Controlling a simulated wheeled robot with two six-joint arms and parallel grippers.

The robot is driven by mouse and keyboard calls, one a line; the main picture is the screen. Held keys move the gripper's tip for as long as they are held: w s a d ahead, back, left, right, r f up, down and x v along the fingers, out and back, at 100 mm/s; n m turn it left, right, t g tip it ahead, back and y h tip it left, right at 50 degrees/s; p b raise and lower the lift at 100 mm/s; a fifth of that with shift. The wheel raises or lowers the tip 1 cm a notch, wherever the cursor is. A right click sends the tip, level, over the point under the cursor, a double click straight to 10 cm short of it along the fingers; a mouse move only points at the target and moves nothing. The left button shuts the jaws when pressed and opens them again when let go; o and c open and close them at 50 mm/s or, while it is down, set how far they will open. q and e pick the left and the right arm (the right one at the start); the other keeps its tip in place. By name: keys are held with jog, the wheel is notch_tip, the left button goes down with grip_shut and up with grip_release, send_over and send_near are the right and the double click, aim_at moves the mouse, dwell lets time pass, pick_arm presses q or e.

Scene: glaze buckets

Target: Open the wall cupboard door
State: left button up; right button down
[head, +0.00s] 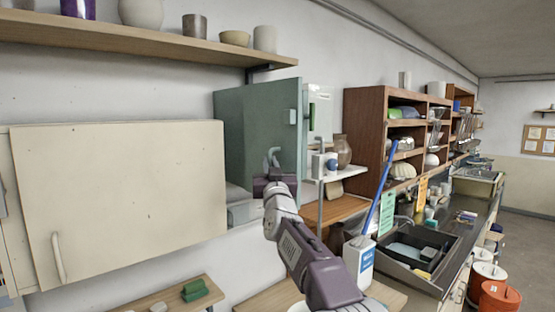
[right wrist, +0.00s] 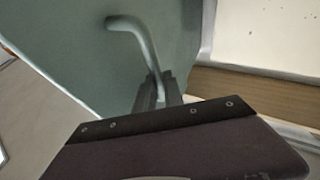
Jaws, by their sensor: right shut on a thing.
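A grey-green cupboard door (head: 250,122) shows on the wall in the middle of the head view. Its bent grey handle (head: 272,156) is low on the panel; it also shows in the right wrist view (right wrist: 136,36). My right gripper (head: 272,178) is at this handle, and its jaws are shut on the handle's lower end (right wrist: 158,92). The door looks angled out from the wall, but I cannot tell how far. A cream wall cupboard door (head: 130,190) with its own handle (head: 58,258) is at the left. My left gripper is out of view.
A wooden shelf (head: 130,33) with pots runs above. A white bottle (head: 360,258) with a blue-handled tool stands near my right arm. A sink (head: 405,275) is at the right.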

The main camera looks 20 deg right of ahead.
jog(key=shift+s+r, duration=0.1)
jog(key=shift+r, duration=0.25)
jog(key=shift+d, duration=0.2)
jog(key=c, duration=1.7)
grip_release()
jog(key=shift+w+a+f, duration=0.25)
jog(key=shift+w+a, duration=0.05)
jog(key=shift+w, duration=0.05)
jog(key=shift+d, duration=0.1)
jog(key=b+v, duration=0.6)
jog(key=v, duration=0.3)
jog(key=shift+s+b, duration=0.1)
jog(key=shift+b, duration=0.2)
